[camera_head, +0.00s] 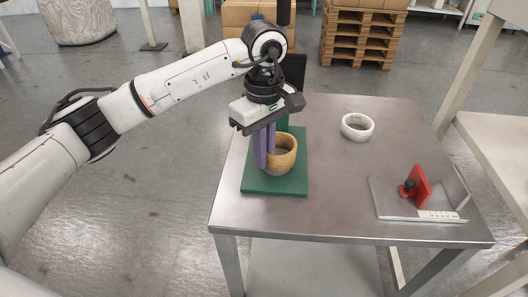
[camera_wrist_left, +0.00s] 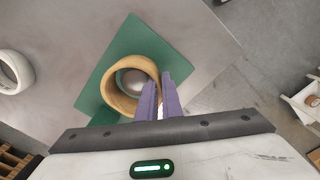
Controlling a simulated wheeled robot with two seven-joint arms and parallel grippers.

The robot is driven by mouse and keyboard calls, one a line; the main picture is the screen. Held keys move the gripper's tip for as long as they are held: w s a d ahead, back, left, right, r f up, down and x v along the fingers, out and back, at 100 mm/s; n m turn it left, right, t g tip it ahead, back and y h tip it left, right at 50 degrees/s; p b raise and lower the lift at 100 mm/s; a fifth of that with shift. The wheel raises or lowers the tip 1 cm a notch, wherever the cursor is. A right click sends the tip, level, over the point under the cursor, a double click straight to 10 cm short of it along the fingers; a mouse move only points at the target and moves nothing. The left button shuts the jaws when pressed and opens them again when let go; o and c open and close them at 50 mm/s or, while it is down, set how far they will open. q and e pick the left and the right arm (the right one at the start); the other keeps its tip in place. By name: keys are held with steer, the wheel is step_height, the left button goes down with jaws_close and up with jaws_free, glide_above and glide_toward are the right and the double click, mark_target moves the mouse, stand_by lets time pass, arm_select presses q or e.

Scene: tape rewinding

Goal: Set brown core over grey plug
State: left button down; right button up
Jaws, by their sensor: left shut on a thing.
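The brown core (camera_head: 285,164) is a tan ring over the green square base (camera_head: 276,184) on the near left of the metal table. My left gripper (camera_head: 264,160) points down with purple fingers shut on the core's left wall in the head view. The core also shows in the left wrist view (camera_wrist_left: 117,98), with the fingers (camera_wrist_left: 160,93) on its wall. The rounded grey plug (camera_wrist_left: 133,82) shows inside the core's opening. The core's wall hides the plug's lower part. I cannot tell whether the core touches the base. My right gripper is not in view.
A white ring (camera_head: 357,127) lies at the back right of the table (camera_head: 335,200). A red tape dispenser part (camera_head: 420,186) stands in a pale tray (camera_head: 400,207) at the right. The table's middle is clear. Pallets (camera_head: 362,32) stand behind on the floor.

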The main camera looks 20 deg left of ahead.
arm_select(q)
steer(key=shift+f, duration=0.35)
steer(key=c, duration=1.8)
jaws_free()
steer(key=shift+s+r, duration=0.1)
steer(key=shift+r, duration=0.05)
steer(key=shift+c, duration=0.2)
steer(key=shift+r, duration=0.1)
steer(key=shift+r, duration=0.15)
step_height(320, 180, up, 9)
steer(key=shift+f, duration=0.15)
steer(key=shift+s+a+r, duration=0.1)
steer(key=shift+r, duration=0.45)
steer(key=shift+s+f, duration=0.1)
